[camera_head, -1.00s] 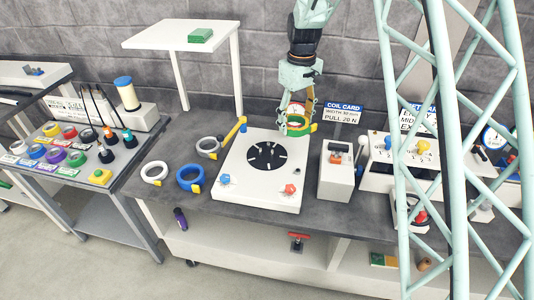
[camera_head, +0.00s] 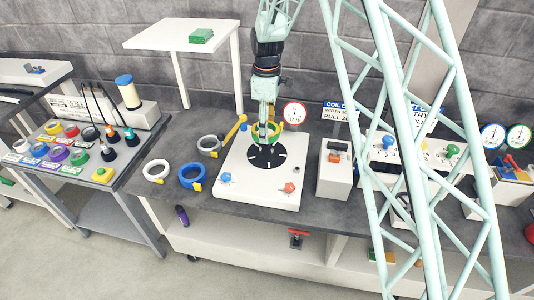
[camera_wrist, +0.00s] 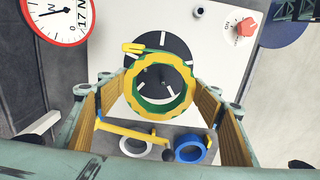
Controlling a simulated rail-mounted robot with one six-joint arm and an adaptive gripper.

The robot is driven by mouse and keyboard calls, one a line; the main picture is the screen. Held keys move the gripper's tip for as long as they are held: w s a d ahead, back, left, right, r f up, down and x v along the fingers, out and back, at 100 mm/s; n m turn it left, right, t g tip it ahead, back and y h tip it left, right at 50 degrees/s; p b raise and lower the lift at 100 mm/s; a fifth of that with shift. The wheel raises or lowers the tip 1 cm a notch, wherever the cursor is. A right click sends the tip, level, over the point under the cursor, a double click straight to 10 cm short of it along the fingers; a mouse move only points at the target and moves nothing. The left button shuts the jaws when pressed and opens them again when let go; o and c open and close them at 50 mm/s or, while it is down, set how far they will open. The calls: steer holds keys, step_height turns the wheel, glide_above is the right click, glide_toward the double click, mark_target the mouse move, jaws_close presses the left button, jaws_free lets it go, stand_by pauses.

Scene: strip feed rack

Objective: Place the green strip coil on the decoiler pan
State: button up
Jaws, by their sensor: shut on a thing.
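The green strip coil (camera_head: 281,130), a ring with green and yellow on it, is held upright-edge-on or tilted in my gripper (camera_head: 265,126); its exact tilt is hard to tell. In the wrist view the coil (camera_wrist: 187,92) sits between the two finger tips of my gripper (camera_wrist: 161,88), which are shut on it. The decoiler pan (camera_head: 266,158) is a black disc with white slots on a white base plate. In the wrist view the coil overlaps the pan (camera_wrist: 176,46) and hides part of it. Whether they touch is unclear.
White and grey coils (camera_head: 156,171) and a blue coil (camera_head: 191,177) lie left of the white base plate (camera_head: 240,190). A yellow arm (camera_head: 236,128) stands at its back left. A round dial (camera_head: 294,114) stands behind, and a white box (camera_head: 335,175) is at the right.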

glide_above(267, 154)
steer(key=shift+w+f, duration=0.1)
steer(key=shift+f, duration=3.05)
steer(key=shift+f, duration=0.1)
steer(key=shift+f, duration=1.75)
steer(key=shift+f, duration=0.15)
steer(key=o, duration=1)
